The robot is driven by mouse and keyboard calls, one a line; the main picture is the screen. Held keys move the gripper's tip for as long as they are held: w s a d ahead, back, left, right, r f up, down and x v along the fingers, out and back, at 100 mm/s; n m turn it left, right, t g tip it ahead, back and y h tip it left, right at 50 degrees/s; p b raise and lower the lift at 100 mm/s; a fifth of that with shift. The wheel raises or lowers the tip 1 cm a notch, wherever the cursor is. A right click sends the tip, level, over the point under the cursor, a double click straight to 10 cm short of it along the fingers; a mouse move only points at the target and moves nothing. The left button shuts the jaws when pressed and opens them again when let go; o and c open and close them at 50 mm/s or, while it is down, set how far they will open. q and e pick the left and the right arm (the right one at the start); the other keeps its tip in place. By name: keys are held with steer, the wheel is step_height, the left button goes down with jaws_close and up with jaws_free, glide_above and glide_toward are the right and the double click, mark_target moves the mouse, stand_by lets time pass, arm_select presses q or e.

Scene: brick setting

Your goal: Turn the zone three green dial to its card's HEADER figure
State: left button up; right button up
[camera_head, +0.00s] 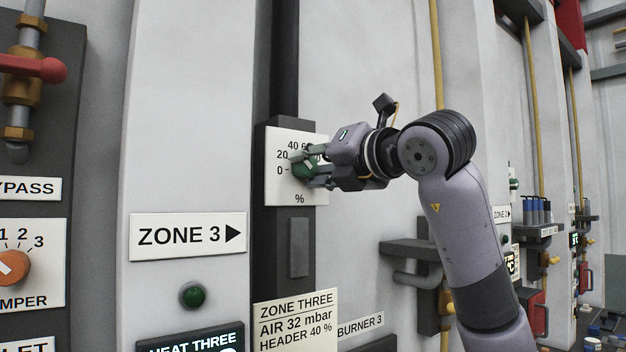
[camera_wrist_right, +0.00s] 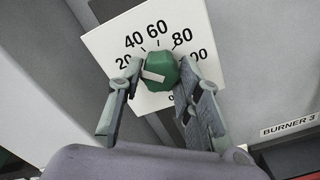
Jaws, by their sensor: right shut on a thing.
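The green dial (camera_head: 302,170) sits on a white scale plate (camera_head: 312,197) marked in %, on a dark post. My right gripper (camera_head: 309,170) is shut on the dial, one finger on each side. In the right wrist view the dial (camera_wrist_right: 164,69) is between the two fingers (camera_wrist_right: 157,88). Its white mark points left, near the 20 side; the exact reading is unclear and the 0 is hidden there by a finger. The zone three card (camera_head: 296,322) below reads AIR 32 mbar, HEADER 40 %. My left gripper is not in view.
A ZONE 3 arrow sign (camera_head: 188,236) and a green button (camera_head: 193,295) are left of the post. An orange dial (camera_head: 13,267) and a red-handled valve (camera_head: 35,67) are at far left. A dark bracket (camera_head: 410,248) juts out below my right arm.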

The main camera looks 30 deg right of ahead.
steer(key=m+b, duration=0.2)
steer(key=m, duration=0.3)
steer(key=shift+r+m+b, duration=0.1)
steer(key=shift+m+b, duration=0.2)
stand_by(0.4)
steer(key=o, duration=1.1)
steer(key=shift+d, duration=0.1)
steer(key=shift+o, duration=0.2)
steer(key=shift+s, duration=0.1)
steer(key=s+d, duration=0.1)
steer(key=s, duration=1)
steer(key=shift+s+d, duration=0.3)
steer(key=shift+s, duration=0.1)
